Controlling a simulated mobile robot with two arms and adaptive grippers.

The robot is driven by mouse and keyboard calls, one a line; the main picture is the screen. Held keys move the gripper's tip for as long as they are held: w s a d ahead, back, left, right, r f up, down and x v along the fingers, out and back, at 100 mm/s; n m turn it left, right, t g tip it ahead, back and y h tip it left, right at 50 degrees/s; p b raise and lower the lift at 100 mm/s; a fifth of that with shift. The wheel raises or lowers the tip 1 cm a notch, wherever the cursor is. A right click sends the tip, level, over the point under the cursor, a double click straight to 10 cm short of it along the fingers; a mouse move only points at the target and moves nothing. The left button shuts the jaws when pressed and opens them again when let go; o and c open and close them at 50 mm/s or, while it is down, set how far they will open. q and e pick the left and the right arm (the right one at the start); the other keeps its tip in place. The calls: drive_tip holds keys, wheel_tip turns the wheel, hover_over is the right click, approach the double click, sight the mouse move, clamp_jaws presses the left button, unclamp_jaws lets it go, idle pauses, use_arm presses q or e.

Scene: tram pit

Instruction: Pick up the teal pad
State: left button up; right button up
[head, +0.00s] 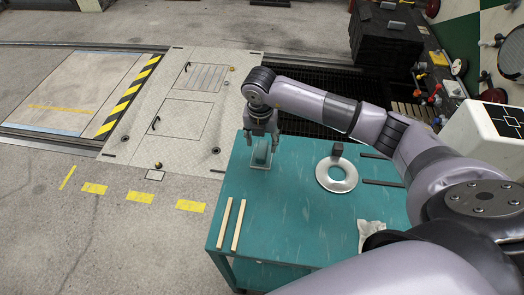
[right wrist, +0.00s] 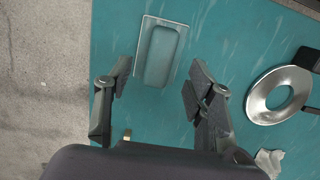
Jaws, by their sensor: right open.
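The teal pad (head: 261,156) lies near the far left corner of the teal table (head: 290,215). In the right wrist view the teal pad (right wrist: 165,55) is a rounded block on a thin grey plate (right wrist: 148,35). My right gripper (head: 261,141) is above the pad, pointing down, and partly covers it in the head view. In the right wrist view my right gripper (right wrist: 159,76) is open, with one finger to each side of the pad's near end and nothing between them. My left gripper is not in view.
A metal ring (head: 336,185) with a dark block (head: 337,150) beside it lies right of the pad. Two wooden strips (head: 232,225) lie at the table's left. Dark bars (head: 382,183) and a white cloth (head: 370,230) are at the right. The table's middle is clear.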

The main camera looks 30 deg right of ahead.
sight(262, 148)
drive_tip(key=shift+f, duration=0.15)
drive_tip(key=f, duration=0.1)
drive_tip(key=f+p, duration=0.1)
drive_tip(key=f, duration=0.1)
drive_tip(key=f+p, duration=0.1)
drive_tip(key=shift+w+d+f, duration=0.2)
drive_tip(key=shift+w, duration=0.05)
drive_tip(key=shift+f, duration=0.25)
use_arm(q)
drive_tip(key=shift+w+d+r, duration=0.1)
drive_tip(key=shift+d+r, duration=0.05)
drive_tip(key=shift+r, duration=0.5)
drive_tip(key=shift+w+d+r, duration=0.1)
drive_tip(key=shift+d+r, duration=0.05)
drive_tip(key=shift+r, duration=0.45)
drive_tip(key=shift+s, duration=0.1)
use_arm(e)
drive_tip(key=shift+c, duration=0.4)
clamp_jaws()
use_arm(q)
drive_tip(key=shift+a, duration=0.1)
